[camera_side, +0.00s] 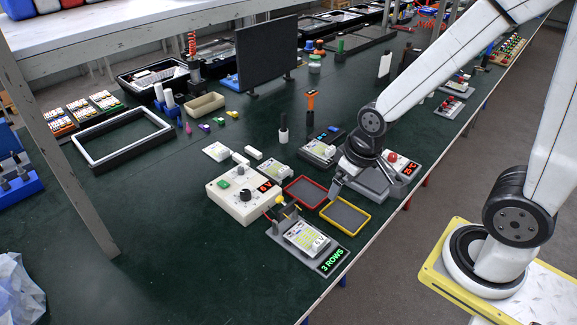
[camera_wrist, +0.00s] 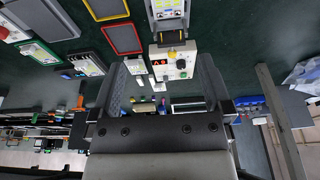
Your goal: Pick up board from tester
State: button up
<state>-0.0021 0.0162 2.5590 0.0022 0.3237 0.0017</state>
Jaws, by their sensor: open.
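The tester (camera_side: 276,237) is a grey fixture at the front of the bench with a green "3 ROWS" display. A pale board (camera_side: 306,238) lies flat in it. A dark mechanism with a yellow knob stands at its back edge. In the wrist view the board (camera_wrist: 168,6) shows at the top edge, partly cut off. My gripper (camera_side: 337,188) is above the bench, behind and right of the tester and apart from it. In the wrist view my gripper (camera_wrist: 162,70) has its two fingers wide apart with nothing held between them.
Other boards (camera_side: 217,151) lie farther back.

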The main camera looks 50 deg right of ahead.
jog(key=w+a+f+t, duration=0.1)
jog(key=w+f+t, duration=0.25)
jog(key=f, duration=0.45)
jog(key=t, duration=0.1)
send_over(322, 243)
jog(key=w, duration=0.2)
notch_tip(322, 243, down, 5)
jog(key=f+t, duration=0.1)
jog(key=s+f, duration=0.1)
jog(key=f, duration=0.1)
jog(key=f+t, duration=0.1)
jog(key=shift+s+a+f+m+t, duration=0.2)
jog(key=shift+s+f+m+t, duration=0.05)
jog(key=shift+s+m+t, duration=0.15)
jog(key=s, duration=0.1)
jog(key=s+f+t, duration=0.1)
jog(key=s, duration=0.1)
jog(key=s+f+t, duration=0.1)
jog(key=s, duration=0.1)
jog(key=shift+d+f+n+t, duration=0.1)
jog(key=shift+d+n+t, duration=0.05)
jog(key=shift+n+t, duration=0.15)
jog(key=shift+s+t, duration=0.45)
jog(key=shift+s, duration=0.4)
jog(key=shift+w, duration=0.1)
jog(key=shift+x, duration=1.25)
